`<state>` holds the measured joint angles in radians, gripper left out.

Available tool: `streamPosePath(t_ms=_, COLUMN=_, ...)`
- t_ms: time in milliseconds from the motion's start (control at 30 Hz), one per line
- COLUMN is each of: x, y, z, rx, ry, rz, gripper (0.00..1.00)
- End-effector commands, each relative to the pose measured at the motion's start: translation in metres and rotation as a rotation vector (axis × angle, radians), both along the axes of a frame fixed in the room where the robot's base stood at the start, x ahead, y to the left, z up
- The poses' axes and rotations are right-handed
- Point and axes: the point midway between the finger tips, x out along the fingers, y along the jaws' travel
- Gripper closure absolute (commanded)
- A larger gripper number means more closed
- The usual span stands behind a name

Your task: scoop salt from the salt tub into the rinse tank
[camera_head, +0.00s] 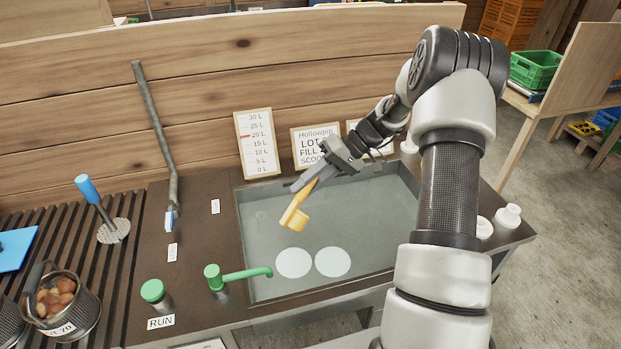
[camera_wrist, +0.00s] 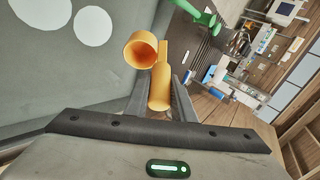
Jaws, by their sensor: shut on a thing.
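My gripper (camera_head: 303,184) is shut on the handle of an orange scoop (camera_head: 295,216) and holds it above the rinse tank (camera_head: 365,225). The scoop hangs tilted, its cup toward the lower left. In the wrist view the scoop (camera_wrist: 160,85) sits between the fingers of my gripper (camera_wrist: 161,92), and the inside of its cup looks bare orange. The tank is a wide grey basin with two pale discs in it. I cannot tell for sure which thing is the salt tub; a white round container (camera_head: 484,228) stands right of the tank, partly behind my arm.
A white bottle (camera_head: 508,216) stands at the right edge. A green tap (camera_head: 240,275) reaches over the tank's left side, near a green RUN button (camera_head: 152,290). A gauge card (camera_head: 257,142) and signs stand behind. A basket of chestnuts (camera_head: 75,315) is at lower left.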

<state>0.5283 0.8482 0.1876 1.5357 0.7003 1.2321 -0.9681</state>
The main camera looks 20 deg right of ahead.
Motion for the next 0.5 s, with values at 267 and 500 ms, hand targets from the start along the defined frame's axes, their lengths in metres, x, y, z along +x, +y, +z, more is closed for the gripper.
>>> streamPosePath(t_ms=267, x=-0.011, y=0.017, z=0.004, rx=-0.186, ry=-0.108, rz=0.008, gripper=1.0)
streamPosePath(t_ms=500, x=-0.025, y=0.04, z=-0.003, rx=-0.453, ry=-0.265, rz=0.011, gripper=1.0)
